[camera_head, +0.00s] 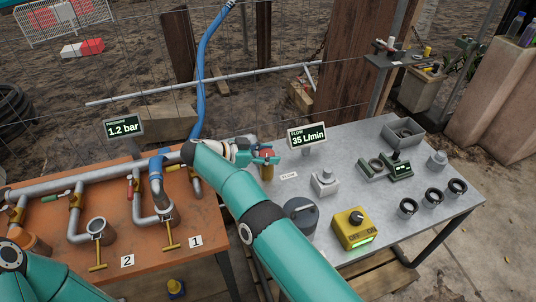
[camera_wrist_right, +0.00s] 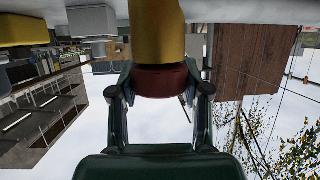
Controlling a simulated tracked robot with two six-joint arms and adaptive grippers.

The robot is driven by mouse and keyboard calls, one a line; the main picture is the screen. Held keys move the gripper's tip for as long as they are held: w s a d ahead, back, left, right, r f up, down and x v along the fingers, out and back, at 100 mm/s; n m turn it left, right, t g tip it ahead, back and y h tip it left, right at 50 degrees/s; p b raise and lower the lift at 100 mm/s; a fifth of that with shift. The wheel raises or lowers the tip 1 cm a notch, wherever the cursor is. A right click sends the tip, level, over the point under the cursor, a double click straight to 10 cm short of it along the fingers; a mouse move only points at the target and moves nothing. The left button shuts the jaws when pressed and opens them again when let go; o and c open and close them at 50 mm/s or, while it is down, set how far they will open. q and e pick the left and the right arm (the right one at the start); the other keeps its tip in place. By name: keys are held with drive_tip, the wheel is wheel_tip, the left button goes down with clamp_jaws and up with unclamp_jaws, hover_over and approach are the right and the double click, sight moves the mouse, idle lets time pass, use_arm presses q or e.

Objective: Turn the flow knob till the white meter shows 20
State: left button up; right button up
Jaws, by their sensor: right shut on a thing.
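The white flow meter (camera_head: 308,136) stands at the back of the grey table and reads 35 L/min. The flow knob is dark red and sits on a brass valve body (camera_head: 267,173). In the right wrist view the red knob (camera_wrist_right: 160,80) lies between my fingers, with the yellow brass body (camera_wrist_right: 157,30) beyond it. My right gripper (camera_head: 266,155) is shut around the knob, one finger on each side (camera_wrist_right: 160,95); in the head view the gripper and wrist hide much of the knob. A teal link of my left arm shows at lower left, but its gripper is not in view.
A pressure display (camera_head: 124,128) reads 1.2 bar over the orange table (camera_head: 60,215) with its pipes. A yellow ON/OFF box (camera_head: 354,230), a dark round container (camera_head: 300,215), a small grey device (camera_head: 325,182) and black rings (camera_head: 407,207) stand on the grey table (camera_head: 420,235).

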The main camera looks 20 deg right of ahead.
drive_tip(key=shift+r, duration=0.1)
drive_tip(key=o, duration=1.2)
drive_tip(key=shift+n+t+p, duration=0.4)
drive_tip(key=shift+n+t, duration=0.1)
drive_tip(key=shift+t, duration=0.1)
drive_tip(key=shift+n+t, duration=0.4)
drive_tip(key=shift+t, duration=0.1)
